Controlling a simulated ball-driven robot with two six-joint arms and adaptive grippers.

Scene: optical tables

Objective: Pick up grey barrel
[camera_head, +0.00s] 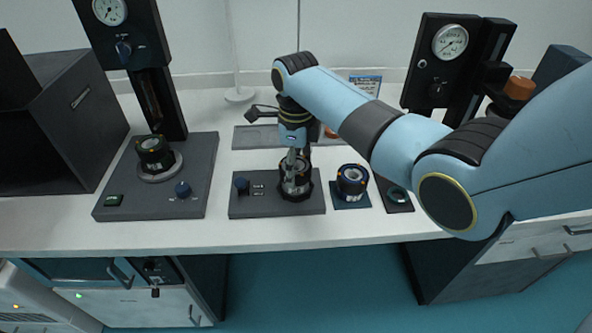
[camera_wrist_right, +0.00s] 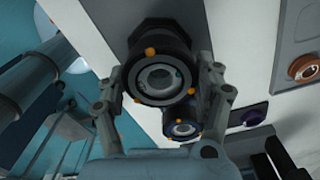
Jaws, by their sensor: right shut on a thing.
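The grey barrel (camera_head: 295,175) is a short dark cylinder with a grey ring and a round lens-like top. It is at the right end of the middle dark base plate (camera_head: 265,208). My right gripper (camera_head: 294,165) comes down over it from above and is shut on it. In the right wrist view the barrel (camera_wrist_right: 160,78), with orange dots on its rim, sits between the two fingers (camera_wrist_right: 163,90). The fingers partly hide it in the head view, and I cannot tell whether it is clear of the plate. My left gripper is not in view.
A blue-ringed barrel (camera_head: 352,179) stands on a small pad close to the right. A left stand (camera_head: 120,160) holds another dark barrel (camera_head: 154,153) and a gauge. A gauge stand (camera_head: 437,65) is behind my right arm. The white table's front strip is clear.

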